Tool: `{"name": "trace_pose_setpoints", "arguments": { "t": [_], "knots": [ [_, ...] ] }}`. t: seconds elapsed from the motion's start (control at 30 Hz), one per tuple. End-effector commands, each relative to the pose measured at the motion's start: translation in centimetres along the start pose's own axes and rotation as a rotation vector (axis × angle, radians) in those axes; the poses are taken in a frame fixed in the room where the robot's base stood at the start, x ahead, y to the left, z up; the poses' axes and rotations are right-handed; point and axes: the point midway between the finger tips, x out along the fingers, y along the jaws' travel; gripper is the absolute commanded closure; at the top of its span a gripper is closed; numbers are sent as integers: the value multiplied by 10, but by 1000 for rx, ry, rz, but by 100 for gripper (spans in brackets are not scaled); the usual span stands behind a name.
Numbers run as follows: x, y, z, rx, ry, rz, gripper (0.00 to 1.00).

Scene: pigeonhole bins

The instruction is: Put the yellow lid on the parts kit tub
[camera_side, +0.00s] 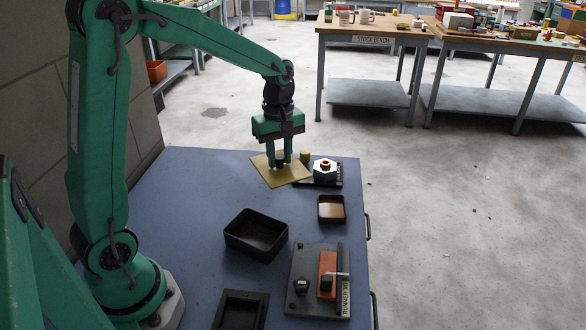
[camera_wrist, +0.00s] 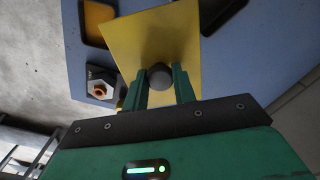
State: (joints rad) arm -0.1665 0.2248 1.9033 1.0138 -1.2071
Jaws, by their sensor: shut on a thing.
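The yellow lid (camera_side: 292,177) is a flat square plate held in the air over the far part of the blue bench. My gripper (camera_side: 281,162) is shut on its dark round knob (camera_wrist: 159,76), with one finger on each side. The lid also shows in the wrist view (camera_wrist: 170,32), its plate beyond the fingers. A black open tub (camera_side: 247,252) stands in the middle of the bench, nearer than the lid and apart from it. It looks empty, and no label on it is readable.
A small black tray (camera_side: 331,219) with a tan inside is right of the tub. A hex-nut fixture (camera_side: 325,172) stands close right of the lid. A grey plate with an orange block (camera_side: 327,268) and a dark square frame (camera_side: 240,310) are nearer. Blue bench lies clear left of the tub.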

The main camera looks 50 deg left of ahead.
Motion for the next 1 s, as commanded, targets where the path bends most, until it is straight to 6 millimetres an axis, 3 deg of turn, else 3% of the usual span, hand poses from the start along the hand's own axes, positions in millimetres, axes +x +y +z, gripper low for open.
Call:
{"name": "trace_pose_setpoints", "arguments": {
  "t": [0.3, 0.6, 1.0],
  "knots": [
    [-5, -48, 37, -296, 0, 2, 100],
    [-2, -85, 60, -523, 0, 2, 100],
    [-1, -96, 66, -592, 0, 1, 100]
  ]
}}
